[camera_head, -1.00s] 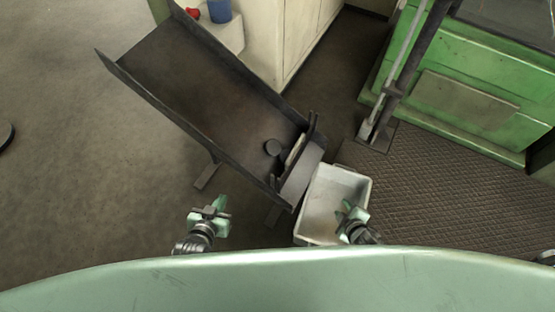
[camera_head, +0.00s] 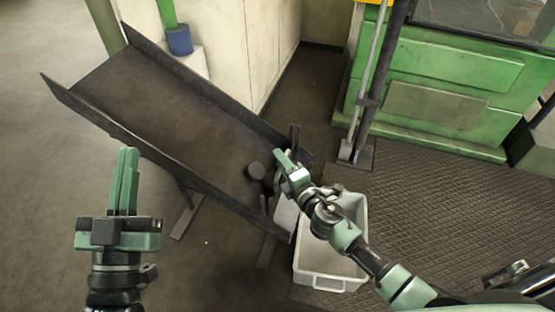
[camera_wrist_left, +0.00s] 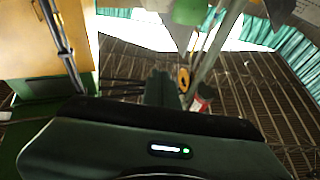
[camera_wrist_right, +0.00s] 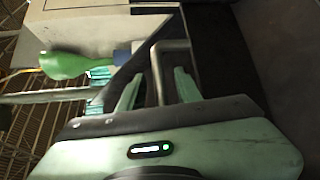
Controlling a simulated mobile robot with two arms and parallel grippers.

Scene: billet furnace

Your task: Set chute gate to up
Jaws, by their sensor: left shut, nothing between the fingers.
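The dark sloping chute (camera_head: 170,105) runs down to the right, with two upright posts (camera_head: 295,138) at its lower end. The chute gate there is mostly hidden behind my right gripper (camera_head: 282,160); I cannot tell its height. In the right wrist view a grey bent handle (camera_wrist_right: 172,45) stands ahead of and between the parted fingers of my right gripper (camera_wrist_right: 157,80); they do not appear closed on it. A dark round-ended piece (camera_head: 256,171) lies on the chute by the gate. My left gripper (camera_head: 130,152) is shut and empty, left of the chute.
A white bin (camera_head: 330,283) stands on the floor below the chute's lower end, partly behind my right arm. A green machine (camera_head: 435,105) and a dark post (camera_head: 375,90) stand at the right. A cream cabinet (camera_head: 255,45) and blue cup (camera_head: 179,40) are behind the chute. Floor at left is clear.

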